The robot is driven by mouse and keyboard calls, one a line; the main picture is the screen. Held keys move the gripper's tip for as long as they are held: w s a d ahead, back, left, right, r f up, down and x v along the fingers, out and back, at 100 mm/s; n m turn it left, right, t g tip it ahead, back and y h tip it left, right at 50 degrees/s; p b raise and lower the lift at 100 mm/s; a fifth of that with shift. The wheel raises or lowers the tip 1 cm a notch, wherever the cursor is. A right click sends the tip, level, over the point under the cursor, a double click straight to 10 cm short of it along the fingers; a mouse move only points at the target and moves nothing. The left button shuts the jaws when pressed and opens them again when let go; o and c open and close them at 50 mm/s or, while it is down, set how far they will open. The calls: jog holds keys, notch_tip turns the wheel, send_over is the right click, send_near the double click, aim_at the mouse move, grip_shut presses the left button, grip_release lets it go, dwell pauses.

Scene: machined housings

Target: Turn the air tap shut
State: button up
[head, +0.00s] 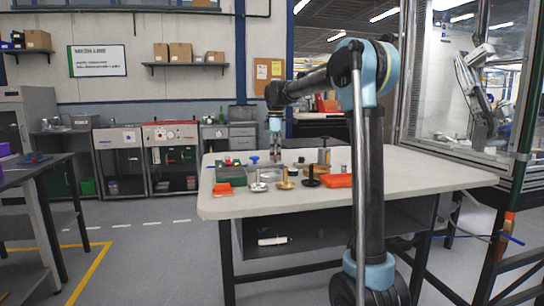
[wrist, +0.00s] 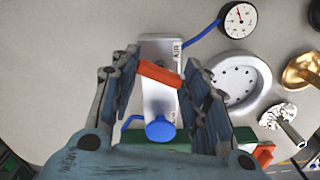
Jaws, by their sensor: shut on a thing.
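The air tap is a pale upright-looking block (wrist: 158,50) marked AIR in the wrist view, with a red lever (wrist: 160,75) lying slantwise across it. A blue hose (wrist: 203,35) runs from the block to a dial gauge (wrist: 239,19). My gripper (wrist: 161,77) is shut on the red lever, one finger at each end of it. A blue round knob (wrist: 160,129) shows below the lever. In the head view my gripper (head: 275,150) reaches down over the far part of the table; the lever is too small to make out there.
On the table (head: 410,176) stand a silver part (head: 258,186), a gold part (head: 285,183), a black part (head: 311,180) and orange pieces (head: 338,181). A white round housing (wrist: 253,67) is close right of my gripper. The table's right side is clear.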

jog(key=m, duration=0.4)
jog(key=shift+s+m, duration=0.15)
jog(key=shift+m, duration=0.15)
jog(key=m, duration=0.3)
jog(key=shift+m, duration=0.3)
jog(key=m, duration=0.3)
jog(key=shift+m, duration=2)
jog(key=o, duration=1.1)
jog(key=shift+a+f, duration=0.1)
jog(key=shift+c, duration=0.2)
